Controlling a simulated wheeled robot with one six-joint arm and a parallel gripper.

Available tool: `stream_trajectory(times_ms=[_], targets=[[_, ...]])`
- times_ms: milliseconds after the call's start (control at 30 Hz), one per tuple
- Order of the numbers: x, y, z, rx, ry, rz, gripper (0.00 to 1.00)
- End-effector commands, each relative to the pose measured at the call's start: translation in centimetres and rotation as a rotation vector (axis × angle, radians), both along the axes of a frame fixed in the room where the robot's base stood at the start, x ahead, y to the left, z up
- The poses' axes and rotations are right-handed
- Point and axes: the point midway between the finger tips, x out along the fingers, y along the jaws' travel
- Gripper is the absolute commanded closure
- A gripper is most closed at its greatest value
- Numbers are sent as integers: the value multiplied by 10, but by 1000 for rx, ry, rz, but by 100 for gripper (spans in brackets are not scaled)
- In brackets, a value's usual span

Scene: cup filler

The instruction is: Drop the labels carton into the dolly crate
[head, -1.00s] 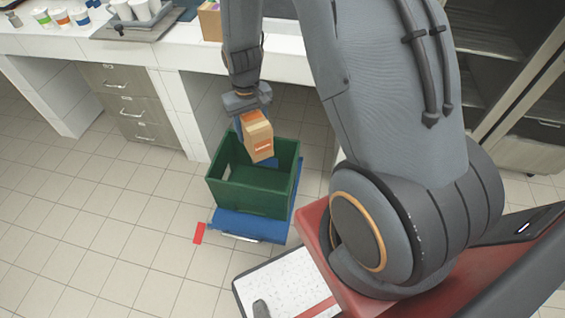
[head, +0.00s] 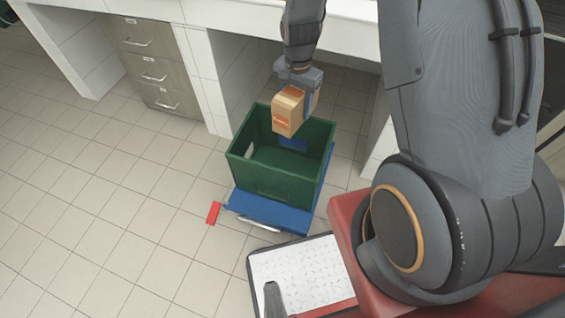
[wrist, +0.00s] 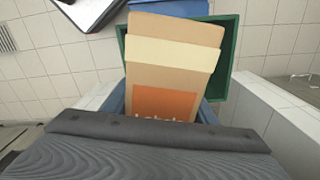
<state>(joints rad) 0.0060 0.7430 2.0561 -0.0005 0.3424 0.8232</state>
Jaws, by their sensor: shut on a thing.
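The labels carton (head: 287,112) is a tan box with an orange label. My gripper (head: 300,92) is shut on it and holds it over the green dolly crate (head: 265,182). In the head view the carton overlaps the crate's back rim and opening.
A white counter (head: 210,8) runs along the back, with grey drawers (head: 150,65) under it at the left. White panels (head: 205,80) flank the space behind the crate. A red strip (head: 213,213) lies by the dolly. The tiled floor (head: 110,190) at the left is clear.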

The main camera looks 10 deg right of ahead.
Motion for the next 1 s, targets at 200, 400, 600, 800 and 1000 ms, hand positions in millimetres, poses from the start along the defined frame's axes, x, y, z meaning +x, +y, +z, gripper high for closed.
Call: stream_trajectory(times_ms=[200,400,600,800,1000], targets=[[17,1,-42,0,0,-244,80],[31,2,-75,0,0,-471,80],[45,2,-107,1,-1,-699,80],[58,1,-139,0,0,-927,80],[71,1,-168,0,0,-1141,80]])
